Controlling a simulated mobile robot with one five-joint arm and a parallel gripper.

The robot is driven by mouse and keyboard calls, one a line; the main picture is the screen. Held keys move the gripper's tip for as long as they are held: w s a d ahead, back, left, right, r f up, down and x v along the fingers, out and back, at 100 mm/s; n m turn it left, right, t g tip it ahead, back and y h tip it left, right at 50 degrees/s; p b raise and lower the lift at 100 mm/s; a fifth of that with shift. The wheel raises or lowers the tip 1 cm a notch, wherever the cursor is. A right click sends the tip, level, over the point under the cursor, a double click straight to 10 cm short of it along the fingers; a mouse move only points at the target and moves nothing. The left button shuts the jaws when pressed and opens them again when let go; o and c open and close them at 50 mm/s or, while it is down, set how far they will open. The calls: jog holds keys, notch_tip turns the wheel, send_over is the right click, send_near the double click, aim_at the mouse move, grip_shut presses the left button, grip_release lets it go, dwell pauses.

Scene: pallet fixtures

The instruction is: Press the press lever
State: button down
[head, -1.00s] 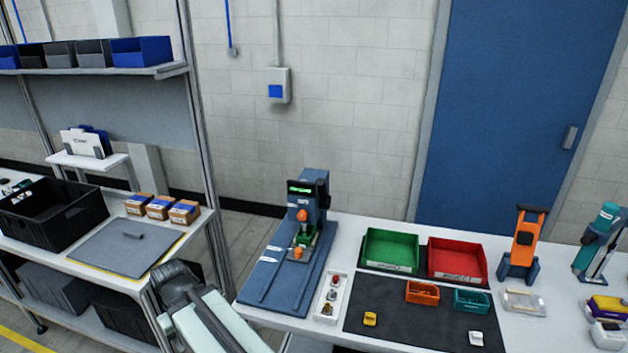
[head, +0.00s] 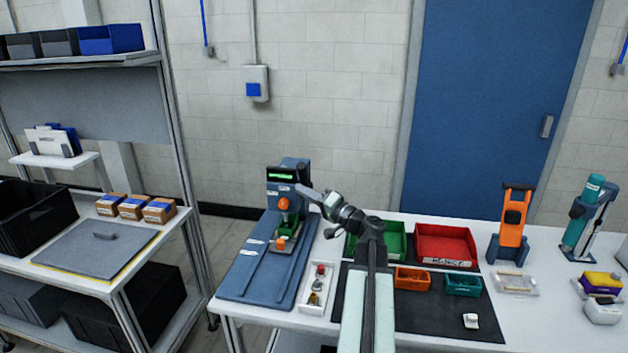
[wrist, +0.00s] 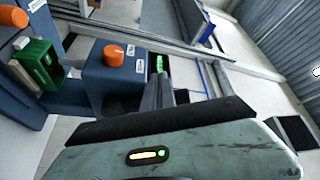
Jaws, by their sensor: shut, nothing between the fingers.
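The press (head: 290,172) is a blue upright machine with a lit green display, standing at the left end of the white table. An orange knob (head: 284,204) is on its front, above a green fixture (head: 288,228) and a lower orange knob. In the wrist view, the upper knob (wrist: 112,57) sits on a blue block left of my fingers. I cannot clearly tell the lever apart from the press body. My gripper (head: 302,189) is shut and empty, reaching from the right across the press's upper front. Contact cannot be told. The wrist view shows its dark fingers (wrist: 158,85) together.
A small white tray (head: 306,306) of parts lies right of the press. Green (head: 396,240) and red (head: 446,246) bins stand behind the dark mat (head: 420,318). An orange-framed tool (head: 512,225) stands farther right. Shelving is at the left.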

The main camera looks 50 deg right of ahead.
jog(key=s+d+r+m+t+h, duration=0.2)
jog(key=s+d+r+m+h, duration=0.1)
jog(key=s+d, duration=0.4)
jog(key=shift+d+h, duration=0.7)
jog(key=shift+d, duration=0.15)
jog(key=shift+r, duration=0.15)
jog(key=p+x, duration=0.3)
jog(key=x, duration=0.7)
jog(key=shift+s+a+f+b, duration=0.1)
jog(key=shift+a+f+b, duration=0.25)
jog(key=shift+a, duration=0.25)
jog(key=shift+a+f+b, duration=0.3)
jog(key=shift+a, duration=0.35)
jog(key=shift+s+a+f+b, duration=0.1)
jog(key=shift+a+f+b, duration=0.25)
jog(key=shift+a, duration=0.25)
